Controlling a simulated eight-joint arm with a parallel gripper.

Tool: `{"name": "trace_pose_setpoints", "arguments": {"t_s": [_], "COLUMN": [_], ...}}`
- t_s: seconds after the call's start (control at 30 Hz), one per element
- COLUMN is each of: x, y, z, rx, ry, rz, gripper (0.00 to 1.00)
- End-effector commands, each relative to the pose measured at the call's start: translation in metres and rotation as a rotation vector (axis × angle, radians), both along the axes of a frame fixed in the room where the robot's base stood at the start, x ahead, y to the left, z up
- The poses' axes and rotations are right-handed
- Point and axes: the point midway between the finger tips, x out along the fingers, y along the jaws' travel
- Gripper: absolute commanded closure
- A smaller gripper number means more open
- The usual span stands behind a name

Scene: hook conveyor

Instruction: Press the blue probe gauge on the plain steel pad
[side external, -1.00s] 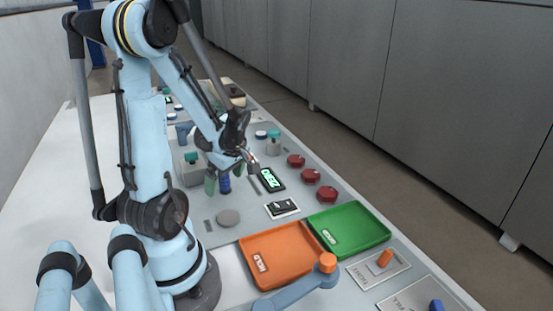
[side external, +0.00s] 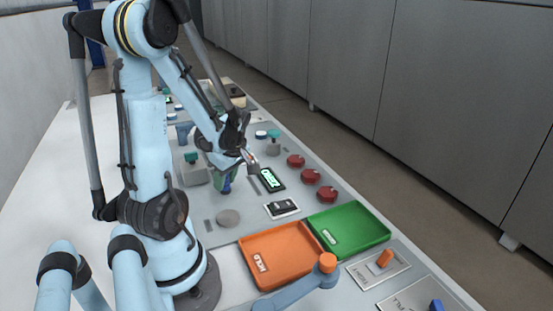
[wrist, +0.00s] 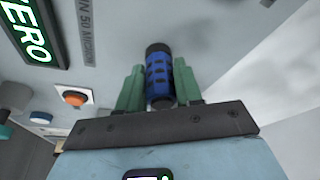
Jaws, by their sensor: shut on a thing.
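The blue probe gauge (wrist: 158,78) has a dark top and dark marks. It is between the two green fingers of my gripper (wrist: 159,90) in the wrist view, with a finger on each side. In the side external view, my gripper (side external: 225,178) points down with its fingers closed around the gauge, which is mostly hidden. I cannot tell whether its lower end touches the panel. A round grey disc (side external: 228,217), which looks like the plain steel pad, lies flat on the panel, just in front of the gripper and apart from it.
A lit green display (side external: 272,180) and a small white-framed plate (side external: 282,208) are right of the gripper. Several red knobs (side external: 312,176) stand farther right. Orange (side external: 250,255) and green (side external: 375,225) trays lie in front. A grey box (side external: 193,172) with a teal top is close on the left.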

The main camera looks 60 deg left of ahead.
Motion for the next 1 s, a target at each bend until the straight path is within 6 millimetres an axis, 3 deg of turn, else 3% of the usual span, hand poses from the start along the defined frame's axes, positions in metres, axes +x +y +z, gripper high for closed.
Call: {"name": "trace_pose_setpoints", "arguments": {"t_s": [0.43, 1.0], "x": [0.0, 0.0], "y": [0.0, 0.0], "z": [0.002, 0.043], "rx": [0.0, 0.0], "ry": [0.0, 0.0], "rz": [0.0, 0.0], "gripper": [0.96, 0.96]}}
